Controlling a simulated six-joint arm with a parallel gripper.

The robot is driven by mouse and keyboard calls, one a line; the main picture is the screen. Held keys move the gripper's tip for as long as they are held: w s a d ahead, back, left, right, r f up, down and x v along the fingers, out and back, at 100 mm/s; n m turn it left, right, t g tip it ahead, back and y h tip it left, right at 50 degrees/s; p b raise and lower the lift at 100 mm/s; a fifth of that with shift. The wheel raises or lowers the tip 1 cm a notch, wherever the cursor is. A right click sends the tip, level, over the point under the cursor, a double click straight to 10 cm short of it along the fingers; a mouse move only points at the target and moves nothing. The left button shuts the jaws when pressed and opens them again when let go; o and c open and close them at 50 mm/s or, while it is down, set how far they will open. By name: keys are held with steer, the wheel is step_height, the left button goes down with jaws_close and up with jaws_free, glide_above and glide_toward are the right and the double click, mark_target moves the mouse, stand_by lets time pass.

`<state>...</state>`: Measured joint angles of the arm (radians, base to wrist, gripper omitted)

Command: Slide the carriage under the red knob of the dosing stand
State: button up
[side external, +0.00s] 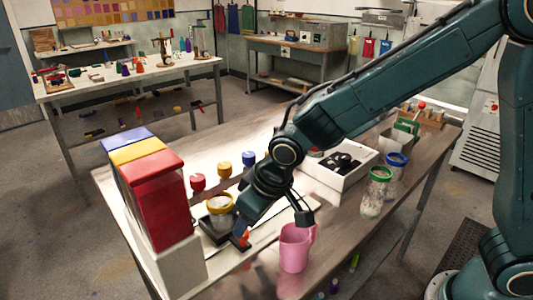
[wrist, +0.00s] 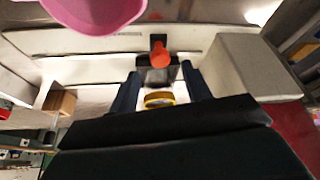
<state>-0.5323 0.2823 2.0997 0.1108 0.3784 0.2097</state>
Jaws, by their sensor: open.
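The carriage (side external: 214,236) is a dark low block on the pale track, bearing a yellow-rimmed jar (side external: 220,206). An orange-red handle (side external: 244,238) sticks out at its near end. The dosing stand shows a red knob (side external: 198,182), a yellow knob (side external: 224,167) and a blue knob (side external: 249,158) in a row behind the carriage. My gripper (side external: 272,226) is open and low over the track near the handle. In the wrist view its fingers (wrist: 162,88) stand wide on either side of the carriage (wrist: 158,75), with the handle (wrist: 160,55) ahead; contact is unclear.
A pink jug (side external: 294,248) stands close to my gripper, near the table's front edge. Red, yellow and blue bins (side external: 158,200) rise at the left. A white tray (side external: 340,168) and lidded jars (side external: 376,192) stand to the right. Bare table lies around the jug.

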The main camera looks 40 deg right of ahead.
mark_target(246, 233)
steer(key=shift+x, duration=1.95)
jaws_close()
